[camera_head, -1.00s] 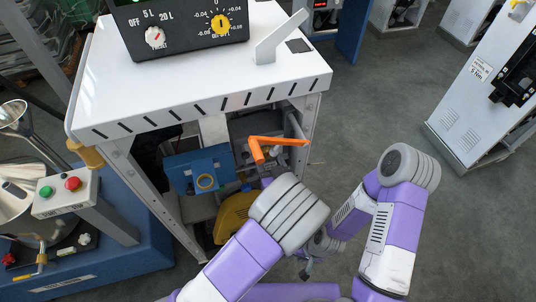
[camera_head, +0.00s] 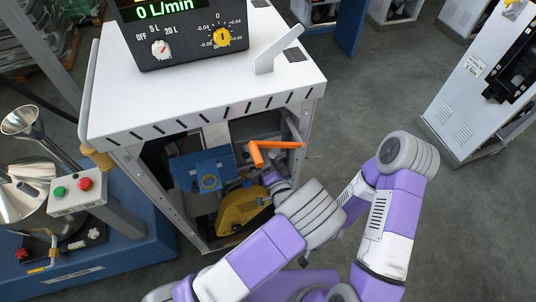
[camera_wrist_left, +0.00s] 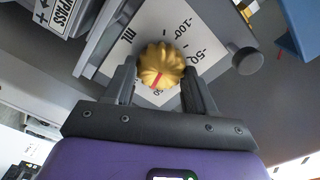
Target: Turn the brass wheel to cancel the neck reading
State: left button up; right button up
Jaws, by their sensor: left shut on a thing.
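The brass wheel (camera_wrist_left: 161,68), ribbed with a red line on its face, sits on a white dial plate (camera_wrist_left: 196,32) in the left wrist view. The plate reads "mL", -100 and -50. My left gripper (camera_wrist_left: 160,84) is shut on the wheel, one dark finger on each side. In the head view my left gripper (camera_head: 274,180) reaches into the open cabinet front (camera_head: 208,118), and the wheel is not visible there.
An orange lever (camera_head: 270,146), a blue box (camera_head: 200,165) and a yellow rounded housing (camera_head: 238,210) are close to the left gripper inside the cabinet. A black panel (camera_head: 190,32) on top reads 0 L/min. A grey knob (camera_wrist_left: 247,59) is beside the dial.

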aim_at(265, 135)
pick_arm(q)
jog(key=m+p, duration=0.1)
jog(key=m, duration=0.4)
jog(key=shift+f, duration=0.1)
jog(key=shift+p, duration=0.3)
dwell(0.4)
jog(key=o, duration=1)
jog(key=shift+o, duration=0.2)
jog(key=r, duration=0.2)
jog(key=r+p, duration=0.1)
jog(key=r, duration=0.1)
jog(key=w+r+p, duration=0.1)
jog(key=r, duration=0.2)
jog(key=shift+r, duration=0.1)
jog(key=r, duration=0.1)
jog(key=s+r, duration=0.1)
jog(key=r, duration=0.1)
